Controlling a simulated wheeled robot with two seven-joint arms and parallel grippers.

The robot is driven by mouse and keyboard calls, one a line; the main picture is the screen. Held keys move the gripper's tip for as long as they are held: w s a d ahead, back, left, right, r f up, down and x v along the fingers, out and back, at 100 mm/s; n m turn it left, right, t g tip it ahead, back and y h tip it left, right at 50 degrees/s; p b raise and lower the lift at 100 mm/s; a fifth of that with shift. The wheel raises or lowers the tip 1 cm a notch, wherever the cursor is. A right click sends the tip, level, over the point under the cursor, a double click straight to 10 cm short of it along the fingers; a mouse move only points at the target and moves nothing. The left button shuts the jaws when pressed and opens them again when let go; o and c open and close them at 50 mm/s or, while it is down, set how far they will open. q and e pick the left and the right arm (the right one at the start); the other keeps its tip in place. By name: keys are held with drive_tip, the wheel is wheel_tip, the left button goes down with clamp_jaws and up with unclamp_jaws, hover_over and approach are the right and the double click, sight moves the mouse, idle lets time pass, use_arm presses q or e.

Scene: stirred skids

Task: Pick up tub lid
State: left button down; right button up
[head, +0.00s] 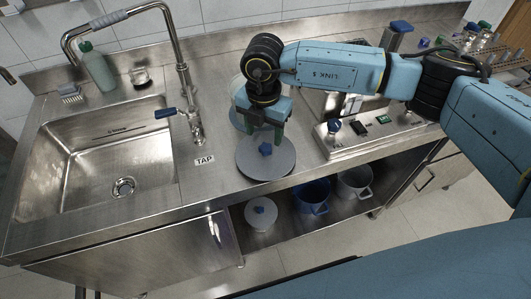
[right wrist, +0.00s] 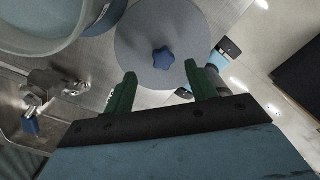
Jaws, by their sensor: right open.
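The tub lid (head: 252,168) is a flat grey disc with a blue star-shaped knob (head: 265,150). It lies on the steel counter near the front edge, right of the sink. My right gripper (head: 265,133) points down just behind and above the knob, its green fingers apart and empty. In the right wrist view the lid (right wrist: 135,40) and knob (right wrist: 163,58) show beyond the open fingertips (right wrist: 160,70), with the knob between their lines. A pale tub (head: 236,120) stands behind the gripper, partly hidden by it; its rim shows in the right wrist view (right wrist: 75,38). My left gripper is not seen.
The sink (head: 100,165) and tall tap (head: 185,90) are at left. A control panel (head: 370,130) with knobs is right of the lid. On the shelf below are a lidded pot (head: 262,222), a blue pot (head: 311,197) and a grey pot (head: 354,185). Bare counter lies left of the lid.

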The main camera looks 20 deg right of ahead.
sight(266, 147)
drive_tip(key=f, duration=0.5)
drive_tip(key=shift+s+d+f, duration=0.15)
drive_tip(key=shift+s, duration=0.05)
drive_tip(key=c, duration=1.2)
